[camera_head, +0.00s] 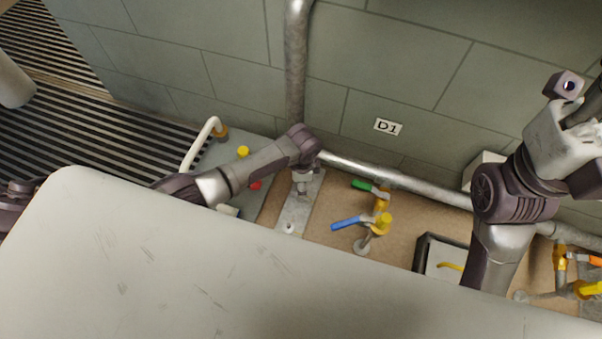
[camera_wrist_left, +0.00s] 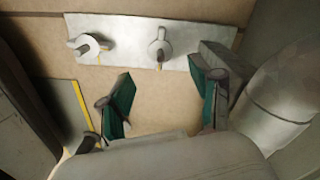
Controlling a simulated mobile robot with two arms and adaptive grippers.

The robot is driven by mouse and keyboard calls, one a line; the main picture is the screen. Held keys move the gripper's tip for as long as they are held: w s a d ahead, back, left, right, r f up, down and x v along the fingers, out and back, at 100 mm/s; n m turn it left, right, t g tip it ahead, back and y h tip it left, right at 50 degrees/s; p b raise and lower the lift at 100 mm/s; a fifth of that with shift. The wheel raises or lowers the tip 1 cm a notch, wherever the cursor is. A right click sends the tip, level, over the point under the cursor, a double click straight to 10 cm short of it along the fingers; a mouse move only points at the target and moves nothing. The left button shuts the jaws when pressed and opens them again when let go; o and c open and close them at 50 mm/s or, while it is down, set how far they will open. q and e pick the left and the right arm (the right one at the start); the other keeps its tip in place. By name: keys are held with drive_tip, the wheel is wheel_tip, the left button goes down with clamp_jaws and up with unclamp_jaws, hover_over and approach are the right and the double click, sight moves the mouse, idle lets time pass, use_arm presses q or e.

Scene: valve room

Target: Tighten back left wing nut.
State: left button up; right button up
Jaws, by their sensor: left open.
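In the left wrist view a pale metal plate (camera_wrist_left: 125,30) carries two grey wing nuts on round washers, a left one (camera_wrist_left: 89,45) and a right one (camera_wrist_left: 160,46). My left gripper (camera_wrist_left: 160,74) is open and empty, its two teal-padded fingers spread on the near side of the plate. Neither finger touches a wing nut. In the head view the plate (camera_head: 297,215) runs below my left wrist, and one nut (camera_head: 289,228) shows at its near end.
A grey pipe (camera_head: 296,60) comes down the wall behind my left wrist, and another (camera_head: 400,180) runs right. Right of the plate are a green-handled valve (camera_head: 372,188) and a blue-handled valve (camera_head: 360,222). A grey panel (camera_head: 225,160) with yellow and red knobs lies left.

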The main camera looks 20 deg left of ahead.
use_arm(q)
wheel_tip(320, 180, up, 5)
drive_tip(key=shift+f, duration=0.1)
idle(0.6)
